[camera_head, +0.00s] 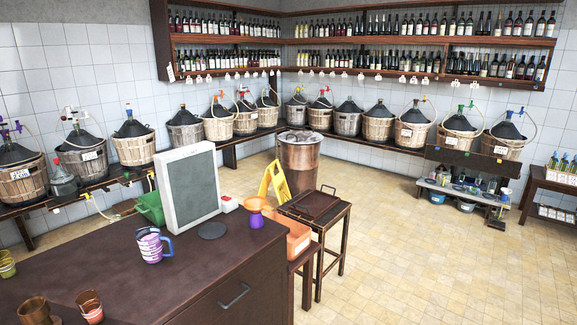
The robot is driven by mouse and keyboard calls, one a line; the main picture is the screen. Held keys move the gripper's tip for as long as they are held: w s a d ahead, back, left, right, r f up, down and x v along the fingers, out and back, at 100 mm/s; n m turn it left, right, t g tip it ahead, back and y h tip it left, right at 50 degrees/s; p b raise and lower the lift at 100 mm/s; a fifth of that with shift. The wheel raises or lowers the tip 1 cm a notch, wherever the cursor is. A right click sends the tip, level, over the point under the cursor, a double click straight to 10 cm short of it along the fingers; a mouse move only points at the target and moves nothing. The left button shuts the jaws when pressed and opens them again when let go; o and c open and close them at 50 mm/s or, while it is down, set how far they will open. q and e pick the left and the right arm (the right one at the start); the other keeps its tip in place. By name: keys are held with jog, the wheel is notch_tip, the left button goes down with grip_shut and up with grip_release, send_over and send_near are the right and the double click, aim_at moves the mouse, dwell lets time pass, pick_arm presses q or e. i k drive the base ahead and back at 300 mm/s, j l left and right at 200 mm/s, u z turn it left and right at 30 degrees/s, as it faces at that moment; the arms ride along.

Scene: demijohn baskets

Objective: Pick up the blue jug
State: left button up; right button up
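A jug with violet-blue and white bands and a blue handle (151,246) stands upright on the dark brown counter (224,262). Its handle points to the right. I take it to be the blue jug, as no other jug in view is blue. Neither of my grippers is in view, and nothing touches the jug.
A grey-screened panel (190,187) stands behind the jug, with a dark round disc (212,230) to its right. An orange funnel (256,203) sits over a purple container (256,220). The counter's right front is bare.

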aim_at(156, 246)
jog(key=u, duration=1.6)
